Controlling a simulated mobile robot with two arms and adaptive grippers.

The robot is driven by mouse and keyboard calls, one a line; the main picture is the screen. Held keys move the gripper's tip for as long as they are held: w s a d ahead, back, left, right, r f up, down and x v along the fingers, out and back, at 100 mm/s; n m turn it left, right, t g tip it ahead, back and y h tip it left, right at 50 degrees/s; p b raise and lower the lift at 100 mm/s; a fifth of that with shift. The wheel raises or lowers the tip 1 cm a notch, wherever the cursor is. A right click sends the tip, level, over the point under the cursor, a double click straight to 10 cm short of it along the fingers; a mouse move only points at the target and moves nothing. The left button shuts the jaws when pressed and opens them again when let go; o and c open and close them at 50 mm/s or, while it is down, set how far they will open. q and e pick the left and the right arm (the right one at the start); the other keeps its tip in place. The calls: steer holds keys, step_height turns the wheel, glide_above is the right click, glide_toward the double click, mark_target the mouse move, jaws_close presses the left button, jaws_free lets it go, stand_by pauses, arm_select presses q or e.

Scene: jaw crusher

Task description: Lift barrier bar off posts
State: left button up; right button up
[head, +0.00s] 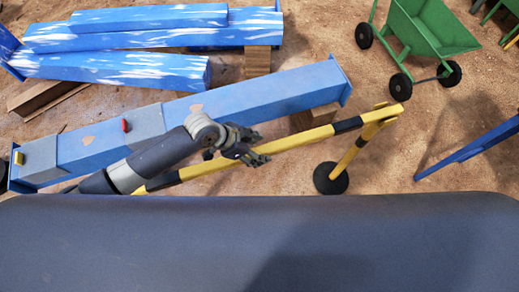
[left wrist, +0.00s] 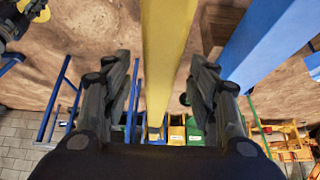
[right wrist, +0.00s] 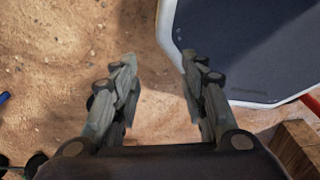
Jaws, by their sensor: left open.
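The yellow and black barrier bar (head: 305,139) slants across the head view, its right end at the top of a yellow post (head: 352,152) with a round black base (head: 331,178). The bar's left part is hidden behind my left arm, and no second post can be made out. My left gripper (head: 258,147) is open at the middle of the bar. In the left wrist view the bar (left wrist: 166,40) runs between the open fingers (left wrist: 160,63), with a gap on both sides. My right gripper (right wrist: 158,65) is open and empty above sandy ground, outside the head view.
A long blue beam (head: 240,98) lies just behind the bar. White-streaked blue beams (head: 120,70) lie farther back. A green wheelbarrow (head: 425,30) stands at the upper right, and a blue rail (head: 470,150) is at the right. Sand around the post is clear.

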arm_select(q)
steer(key=shift+x, duration=0.9)
jaws_close()
steer(key=shift+w+r, duration=0.1)
steer(key=shift+r, duration=0.05)
